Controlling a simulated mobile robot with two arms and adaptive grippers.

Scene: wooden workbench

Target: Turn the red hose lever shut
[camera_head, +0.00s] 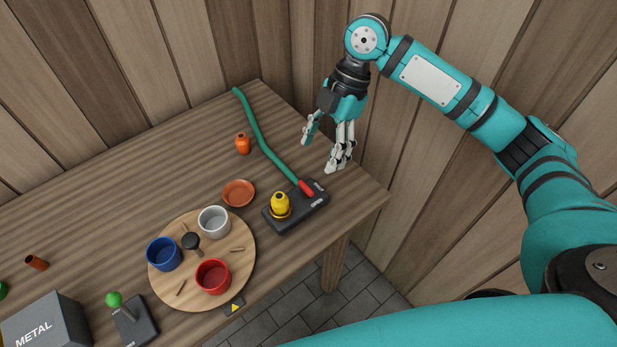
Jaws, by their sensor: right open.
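The red hose lever (306,187) sits on a black base (299,209) near the right end of the workbench. A green hose (262,140) runs from it to the far edge of the table. A yellow knob-like piece (281,204) on a small yellow ring stands on the same base, left of the lever. My right gripper (322,152) is open and empty, with its fingers pointing down. It hangs above and beyond the lever, near the table's right edge, apart from it. My left gripper is not in the picture.
A round wooden board (245,262) carries blue, white and red cups. An orange dish (239,193) and an orange bottle (243,144) stand near the hose. A green-knobbed lever (114,299) and a METAL box (45,322) are at front left. Wooden walls stand close behind.

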